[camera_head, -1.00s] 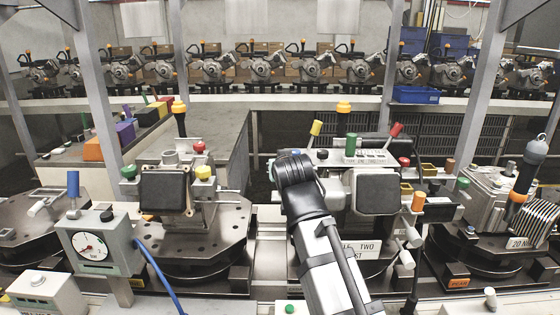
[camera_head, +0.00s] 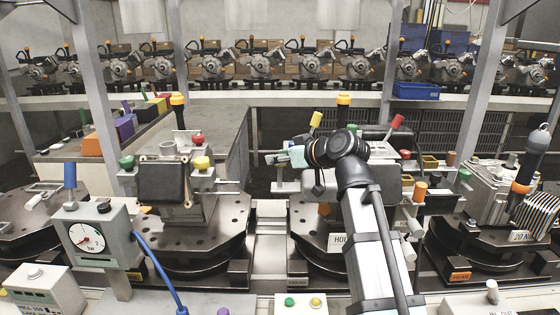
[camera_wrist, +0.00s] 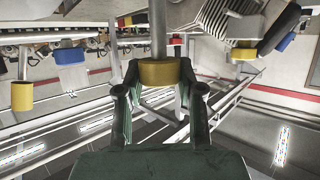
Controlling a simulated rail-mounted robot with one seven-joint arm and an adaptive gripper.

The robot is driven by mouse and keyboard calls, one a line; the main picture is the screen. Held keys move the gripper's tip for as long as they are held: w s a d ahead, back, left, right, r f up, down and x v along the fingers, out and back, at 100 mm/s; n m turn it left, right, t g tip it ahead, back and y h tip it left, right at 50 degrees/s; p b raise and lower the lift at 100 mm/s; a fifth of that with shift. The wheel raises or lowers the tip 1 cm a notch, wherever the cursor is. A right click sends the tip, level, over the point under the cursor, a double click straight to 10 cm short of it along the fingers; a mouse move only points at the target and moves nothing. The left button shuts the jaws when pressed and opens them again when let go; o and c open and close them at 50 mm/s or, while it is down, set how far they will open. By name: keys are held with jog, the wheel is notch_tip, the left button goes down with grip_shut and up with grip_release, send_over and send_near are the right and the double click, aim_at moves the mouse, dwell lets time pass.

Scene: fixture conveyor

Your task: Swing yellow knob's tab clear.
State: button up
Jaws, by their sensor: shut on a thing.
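In the wrist view a yellow knob (camera_wrist: 158,72) on a grey rod sits between the two dark green fingers of my gripper (camera_wrist: 158,88). The fingers are shut on its sides. In the head view my gripper (camera_head: 280,157) points left, at the left side of the right-hand fixture (camera_head: 340,211). The knob between the fingers cannot be made out there, and I cannot make out its tab in either view.
A yellow-ended lever (camera_head: 316,119) and a red-ended lever (camera_head: 397,121) stand behind my arm. The left fixture carries green (camera_head: 127,162), red (camera_head: 197,137) and another yellow knob (camera_head: 201,163). A gauge box (camera_head: 95,233) stands at front left. A gap separates the fixtures.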

dwell(0.4)
jog(key=o, duration=1.2)
jog(key=shift+c, duration=0.2)
jog(key=shift+d, duration=0.1)
jog(key=v, duration=1.2)
